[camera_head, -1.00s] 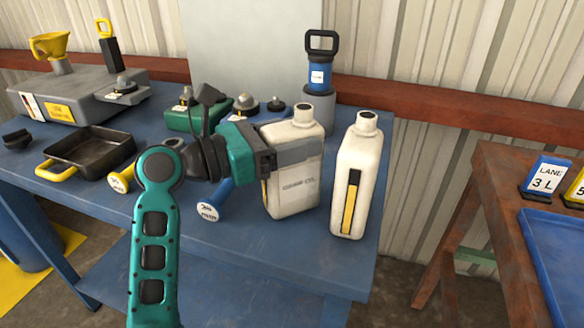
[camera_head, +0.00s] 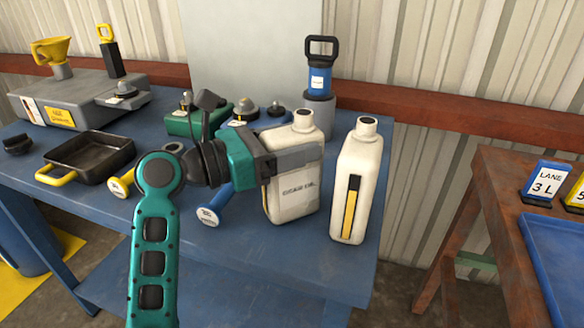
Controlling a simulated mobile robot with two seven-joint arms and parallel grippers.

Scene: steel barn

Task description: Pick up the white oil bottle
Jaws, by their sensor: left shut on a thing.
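Two white oil bottles stand near the right end of the blue table. The left white bottle (camera_head: 292,196) has dark lettering on its front and a dark open neck. My left gripper (camera_head: 292,160) is shut on this bottle, its grey fingers across the upper body. The bottle is upright; I cannot tell whether its base is clear of the table. The second white bottle (camera_head: 357,185), with a black and yellow stripe, stands upright just to the right, apart from the gripper. My right gripper is not in view.
The blue table (camera_head: 255,250) is bare at its front. A brown bench (camera_head: 500,205) with a blue tray (camera_head: 560,250) is at right.

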